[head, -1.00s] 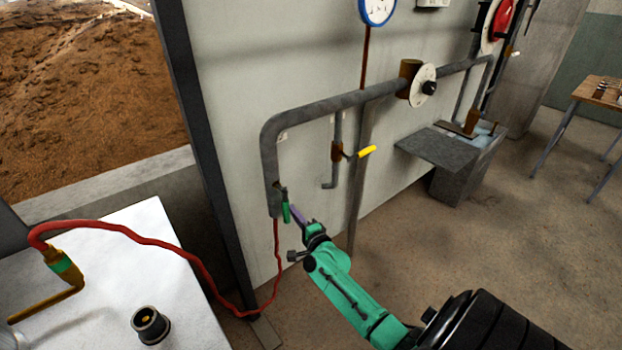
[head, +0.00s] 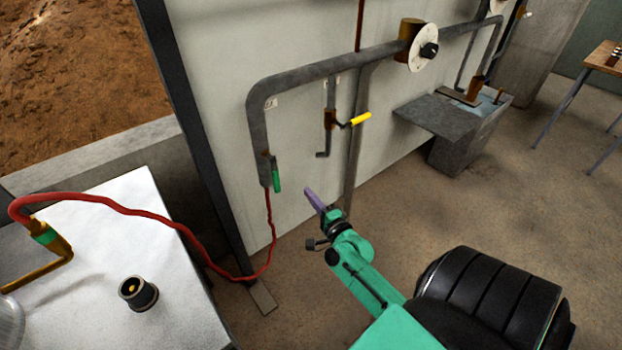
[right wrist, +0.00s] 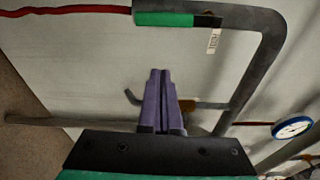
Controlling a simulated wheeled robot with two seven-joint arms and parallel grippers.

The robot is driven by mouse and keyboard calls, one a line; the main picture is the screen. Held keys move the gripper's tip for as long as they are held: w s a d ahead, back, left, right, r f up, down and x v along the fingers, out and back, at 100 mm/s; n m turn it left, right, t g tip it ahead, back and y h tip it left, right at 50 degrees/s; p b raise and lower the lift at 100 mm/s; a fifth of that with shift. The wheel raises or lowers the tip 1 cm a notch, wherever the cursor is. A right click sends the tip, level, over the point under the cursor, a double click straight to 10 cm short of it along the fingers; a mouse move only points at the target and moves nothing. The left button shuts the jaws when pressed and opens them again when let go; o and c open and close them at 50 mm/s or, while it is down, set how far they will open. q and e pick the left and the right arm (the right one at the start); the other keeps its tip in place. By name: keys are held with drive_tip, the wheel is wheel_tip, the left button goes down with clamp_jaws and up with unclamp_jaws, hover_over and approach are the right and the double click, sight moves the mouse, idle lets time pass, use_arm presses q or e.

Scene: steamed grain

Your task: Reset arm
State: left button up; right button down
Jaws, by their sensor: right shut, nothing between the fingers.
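My right arm is green, with a purple-fingered right gripper (head: 315,201) in the head view. This gripper is shut and empty, in free air to the right of the green handle (head: 277,175) at the lower end of the grey pipe (head: 258,130). The right wrist view shows its two purple fingers (right wrist: 159,76) together, with the green handle (right wrist: 165,19) apart from them at the top. My left gripper is not in view.
A red hose (head: 130,212) runs from a brass fitting over the white table (head: 185,290) to the pipe's lower end. A black round fitting (head: 138,293) stands on this table. A yellow-handled valve (head: 360,118) is on the wall piping. A grey basin (head: 440,130) stands farther right; the floor between is clear.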

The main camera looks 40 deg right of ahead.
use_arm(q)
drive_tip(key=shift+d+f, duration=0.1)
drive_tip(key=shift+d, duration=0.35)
use_arm(e)
drive_tip(key=shift+a, duration=0.1)
drive_tip(key=s+a+f+n+g+y, duration=0.1)
drive_tip(key=s+a+f+n+g, duration=0.2)
drive_tip(key=f, duration=0.5)
drive_tip(key=s+a+f+n+g+y+p, duration=0.15)
drive_tip(key=s+f+n, duration=0.25)
drive_tip(key=f, duration=0.4)
drive_tip(key=s+a+f+n+g, duration=0.1)
drive_tip(key=s+f+n+g, duration=0.25)
drive_tip(key=f, duration=0.35)
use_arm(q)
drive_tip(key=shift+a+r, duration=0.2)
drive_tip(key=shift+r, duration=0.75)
use_arm(e)
drive_tip(key=s+a+f+n+g, duration=0.2)
drive_tip(key=s+f+n+g, duration=0.2)
drive_tip(key=s, duration=0.9)
drive_tip(key=s+a+f+n+g, duration=0.2)
drive_tip(key=s+f+n+g, duration=0.2)
drive_tip(key=s+f+n, duration=0.4)
drive_tip(key=s+f, duration=0.3)
drive_tip(key=s, duration=0.3)
drive_tip(key=shift+a+g, duration=0.35)
drive_tip(key=shift+g, duration=0.05)
